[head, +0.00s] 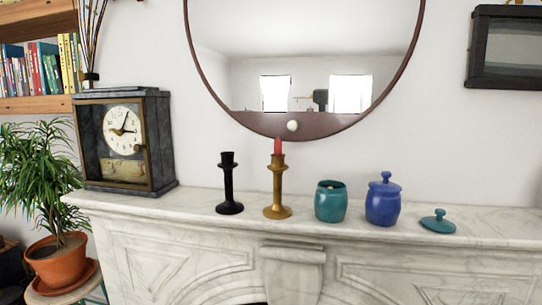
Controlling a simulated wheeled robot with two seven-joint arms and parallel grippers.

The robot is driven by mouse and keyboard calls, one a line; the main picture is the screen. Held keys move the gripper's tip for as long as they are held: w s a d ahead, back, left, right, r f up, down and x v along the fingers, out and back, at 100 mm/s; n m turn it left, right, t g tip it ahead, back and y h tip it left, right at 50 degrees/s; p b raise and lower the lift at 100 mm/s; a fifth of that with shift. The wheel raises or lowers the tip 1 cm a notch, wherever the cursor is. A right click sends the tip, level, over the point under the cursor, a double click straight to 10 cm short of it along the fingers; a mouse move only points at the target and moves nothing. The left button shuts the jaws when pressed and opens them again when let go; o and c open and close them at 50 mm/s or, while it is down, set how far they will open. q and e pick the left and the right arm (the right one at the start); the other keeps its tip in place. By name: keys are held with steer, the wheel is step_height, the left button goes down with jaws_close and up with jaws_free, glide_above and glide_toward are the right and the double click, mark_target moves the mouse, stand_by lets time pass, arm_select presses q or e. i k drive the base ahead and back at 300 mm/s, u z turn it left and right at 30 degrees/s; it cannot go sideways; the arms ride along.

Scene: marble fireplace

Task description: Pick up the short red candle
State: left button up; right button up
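The short red candle (278,146) stands upright in the top of a brass candlestick (277,190) on the marble mantel. Its lower end is hidden in the holder's cup. A black candlestick (229,184) stands just left of it, with no candle showing in it. Neither of my grippers is in the head view.
The mantel (180,204) also holds a dark clock (165,140), a teal jar (331,203) without its lid, a lidded blue jar (383,202) and a teal lid (438,222). A round mirror (300,95) hangs behind the candle. A potted plant (58,261) stands at left.

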mark_target(278, 141)
steer(key=k, duration=0.45)
steer(key=z, duration=2.05)
steer(key=i, duration=1.25)
steer(key=u, duration=1.75)
